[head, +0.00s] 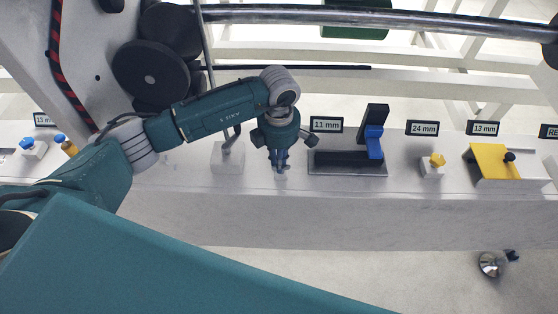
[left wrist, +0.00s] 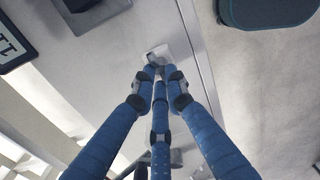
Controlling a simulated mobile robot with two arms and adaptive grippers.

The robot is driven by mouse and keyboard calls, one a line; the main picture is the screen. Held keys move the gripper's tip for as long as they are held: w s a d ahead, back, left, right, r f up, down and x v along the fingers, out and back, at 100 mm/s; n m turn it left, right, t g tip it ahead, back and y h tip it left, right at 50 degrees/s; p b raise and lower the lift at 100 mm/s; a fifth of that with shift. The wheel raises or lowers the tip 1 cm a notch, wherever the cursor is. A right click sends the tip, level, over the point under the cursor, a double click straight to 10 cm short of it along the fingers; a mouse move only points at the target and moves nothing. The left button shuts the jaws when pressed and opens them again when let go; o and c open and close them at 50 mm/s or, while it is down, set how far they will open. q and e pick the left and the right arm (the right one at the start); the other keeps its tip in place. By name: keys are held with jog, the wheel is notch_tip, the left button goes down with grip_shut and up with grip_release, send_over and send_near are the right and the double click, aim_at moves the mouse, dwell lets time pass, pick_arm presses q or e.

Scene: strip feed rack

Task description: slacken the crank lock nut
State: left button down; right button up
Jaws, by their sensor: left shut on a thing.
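My left gripper (head: 280,166) points down at the ledge, left of a blue lever on a dark plate. Its fingers are shut around a small part on a pale block (head: 280,177), which I take for the crank lock nut. The fingers hide most of this part. In the left wrist view the three blue fingers (left wrist: 155,72) meet at the pale block (left wrist: 160,52), with a little dark metal showing between the tips. My right gripper is not in view.
The ledge (head: 330,215) carries a blue lever (head: 374,142), a yellow knob (head: 438,160) and a yellow cover (head: 490,160) to the right. A grey block with a rod (head: 228,155) stands just left of the gripper. A blue knob (head: 27,143) sits far left. Rollers and a shaft (head: 400,20) run behind.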

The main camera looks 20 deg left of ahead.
pick_arm(q)
jog(key=n+b, duration=0.1)
jog(key=n, duration=0.3)
jog(key=shift+s, duration=0.1)
jog(key=shift+s+n, duration=0.1)
jog(key=shift+n, duration=1.8)
jog(key=c, duration=1.8)
grip_release()
jog(key=shift+o, duration=0.2)
notch_tip(320, 180, up, 12)
